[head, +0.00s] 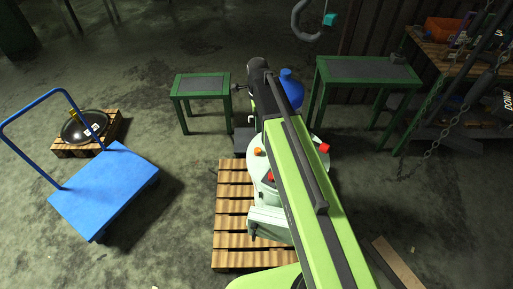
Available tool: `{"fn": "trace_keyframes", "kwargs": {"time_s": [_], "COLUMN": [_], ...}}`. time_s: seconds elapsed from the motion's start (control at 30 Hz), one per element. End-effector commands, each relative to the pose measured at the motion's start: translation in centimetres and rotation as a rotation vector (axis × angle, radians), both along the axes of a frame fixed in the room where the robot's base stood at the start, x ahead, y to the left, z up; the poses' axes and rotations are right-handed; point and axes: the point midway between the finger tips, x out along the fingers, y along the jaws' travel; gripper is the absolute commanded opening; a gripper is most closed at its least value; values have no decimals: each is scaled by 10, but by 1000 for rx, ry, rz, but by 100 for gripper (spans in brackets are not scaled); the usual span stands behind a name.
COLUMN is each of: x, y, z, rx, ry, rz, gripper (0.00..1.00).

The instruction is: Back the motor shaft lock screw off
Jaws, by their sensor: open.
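The disperser (257,163), a pale green machine with orange and red knobs, stands at the pallet in the middle of the head view. A blue rounded part (290,90), possibly its motor, shows just right of my arm's dark far end. My green and black arm runs from the bottom up across the machine and covers much of it. The motor shaft lock screw cannot be made out.
A wooden pallet (233,205) lies under the machine. Green tables stand at the back left (201,86) and back right (365,71). A blue trolley (105,190) and a black round lid (84,127) on a small pallet are at left. Chains (430,150) hang at right. A plank (398,263) lies at lower right.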

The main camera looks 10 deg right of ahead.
Motion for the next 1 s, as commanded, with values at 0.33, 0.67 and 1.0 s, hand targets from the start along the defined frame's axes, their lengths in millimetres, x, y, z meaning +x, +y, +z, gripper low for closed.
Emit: {"fn": "trace_keyframes", "kwargs": {"time_s": [0.33, 0.67, 1.0], "x": [0, 0, 0], "y": [1, 1, 2], "z": [-55, -125, -175], "rx": [0, 0, 0], "ry": [0, 0, 0], "rz": [3, 5, 5], "gripper": [51, 51, 51]}}
